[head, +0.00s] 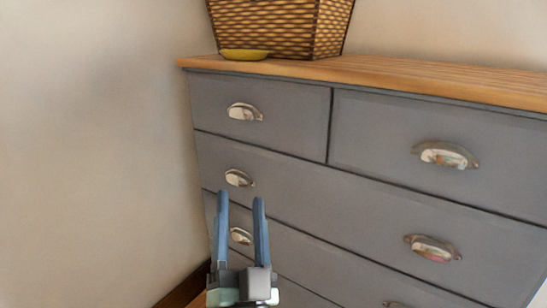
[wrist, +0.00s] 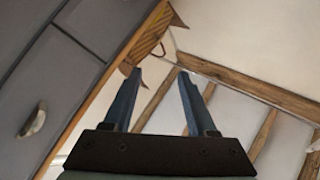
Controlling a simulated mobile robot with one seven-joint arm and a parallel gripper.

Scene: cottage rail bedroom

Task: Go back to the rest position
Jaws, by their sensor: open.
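My gripper (head: 240,198) is open and empty, its two blue fingers apart and pointing up in the head view. It shows in front of the left part of a grey chest of drawers (head: 262,152) with a wooden top. In the wrist view my gripper (wrist: 157,72) is also open with nothing between its fingers. Beyond the fingers there are the edge of the wooden top, the wall and the sloped ceiling. The chest's grey front (wrist: 62,62) fills the left side of that view. I cannot tell the exact gap between the fingers and the chest.
A woven basket (head: 275,28) stands on the wooden top (head: 420,78), with a yellow dish-like object (head: 244,54) at its front left. Metal cup handles (head: 446,154) stick out from the drawers, which look shut. A plain wall (head: 90,140) is on the left.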

